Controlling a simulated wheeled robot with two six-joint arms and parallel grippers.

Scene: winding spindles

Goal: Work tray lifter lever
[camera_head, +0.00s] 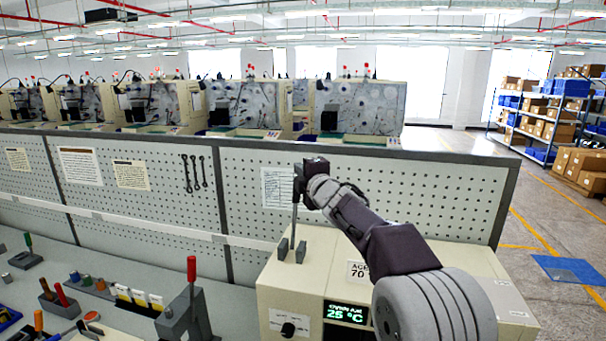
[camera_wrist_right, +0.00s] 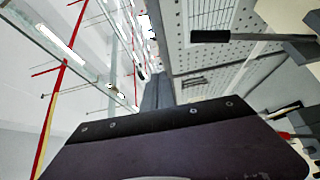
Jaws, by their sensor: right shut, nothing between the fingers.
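A lever with a thin metal rod (camera_head: 294,222) stands nearly upright between grey brackets (camera_head: 292,250) on top of a cream machine (camera_head: 285,290). Its black handle (camera_wrist_right: 210,36) and rod show in the right wrist view. My right gripper (camera_head: 308,172) is shut and empty, at the handle's height and close beside it; whether they touch is unclear. My dark gripper body fills the lower part of the wrist view, and its fingertips are not clear there. My left gripper is not in view.
A red-handled lever (camera_head: 191,268) stands on a grey block on the bench at lower left, among hand tools. A white pegboard panel (camera_head: 385,190) rises behind the machine. The machine's display (camera_head: 346,312) reads 25 °C. Shelves with boxes (camera_head: 550,105) stand far right.

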